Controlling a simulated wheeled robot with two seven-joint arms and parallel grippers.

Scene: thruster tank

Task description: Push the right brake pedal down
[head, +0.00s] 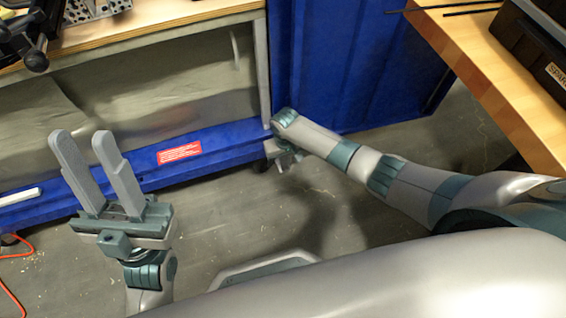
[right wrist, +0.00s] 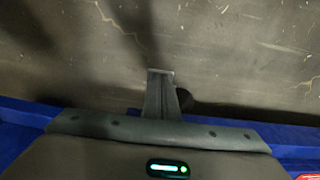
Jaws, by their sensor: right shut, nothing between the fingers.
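My right arm reaches down to the lower corner of the blue workbench frame (head: 200,152), where its gripper (head: 281,166) is low near the floor. In the right wrist view the right gripper (right wrist: 160,74) is shut, with nothing in it. A dark rounded part (right wrist: 187,98), perhaps a caster wheel, shows just right of the fingers. I cannot make out the right brake pedal; the gripper and corner hide that spot, and contact cannot be told. My left gripper (head: 84,138) is open and empty, fingers up, at the left in the head view.
A blue cabinet (head: 345,70) stands behind the right arm. A wood-topped table (head: 490,90) with a black case (head: 535,45) is at the right. An orange cable (head: 18,254) lies on the floor at far left. The floor between my arms is clear.

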